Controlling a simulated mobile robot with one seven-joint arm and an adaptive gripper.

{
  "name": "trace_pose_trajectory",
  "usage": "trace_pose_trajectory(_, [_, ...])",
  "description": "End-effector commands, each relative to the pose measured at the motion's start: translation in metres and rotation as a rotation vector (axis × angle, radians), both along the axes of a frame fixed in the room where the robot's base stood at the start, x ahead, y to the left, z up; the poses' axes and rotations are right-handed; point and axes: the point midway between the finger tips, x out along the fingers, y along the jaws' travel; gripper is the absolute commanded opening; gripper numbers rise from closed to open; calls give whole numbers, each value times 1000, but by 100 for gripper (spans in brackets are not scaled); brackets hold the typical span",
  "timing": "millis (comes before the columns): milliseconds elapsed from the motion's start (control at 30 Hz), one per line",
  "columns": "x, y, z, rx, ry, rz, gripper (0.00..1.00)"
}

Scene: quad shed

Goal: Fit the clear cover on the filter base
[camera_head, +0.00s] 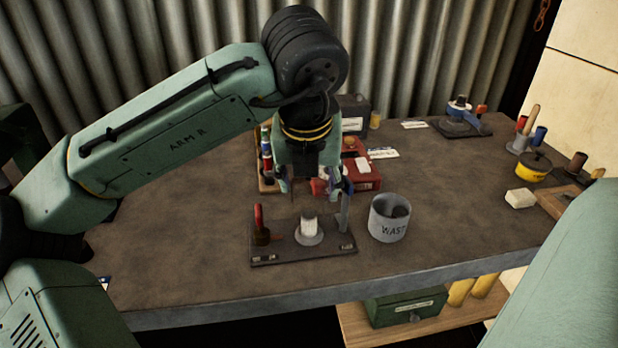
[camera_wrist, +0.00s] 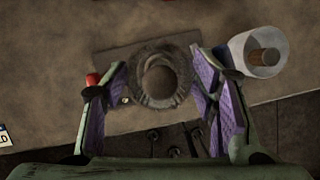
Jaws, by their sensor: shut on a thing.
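The filter base (camera_head: 309,238) is a grey round piece with a white upright filter element, standing on a dark board (camera_head: 285,257). My gripper (camera_head: 314,188) is above and behind it in the head view, fingers pointing down. In the wrist view, the purple-padded fingers (camera_wrist: 160,95) are closed on the sides of a round, see-through greyish cup, the clear cover (camera_wrist: 160,75). The cover is hard to make out in the head view. The filter base cannot be made out separately in the wrist view; the cover and base look apart in height, but the gap is unclear.
A red-handled tool (camera_head: 259,225) stands on the board's left and a grey upright piece (camera_head: 343,215) on its right. A grey waste bin (camera_head: 388,222) is close to the right. A red case (camera_head: 358,172) lies behind. The bench front left is clear.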

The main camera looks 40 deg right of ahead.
Motion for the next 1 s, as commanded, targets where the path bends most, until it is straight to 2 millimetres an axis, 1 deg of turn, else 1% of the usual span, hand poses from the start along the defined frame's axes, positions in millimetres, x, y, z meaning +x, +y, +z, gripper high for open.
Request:
trace_pose_trajectory(800, [0, 0, -21, 1, 0, -1, 25])
trace_pose_trajectory(1000, [0, 0, -22, 0, 0, -1, 25])
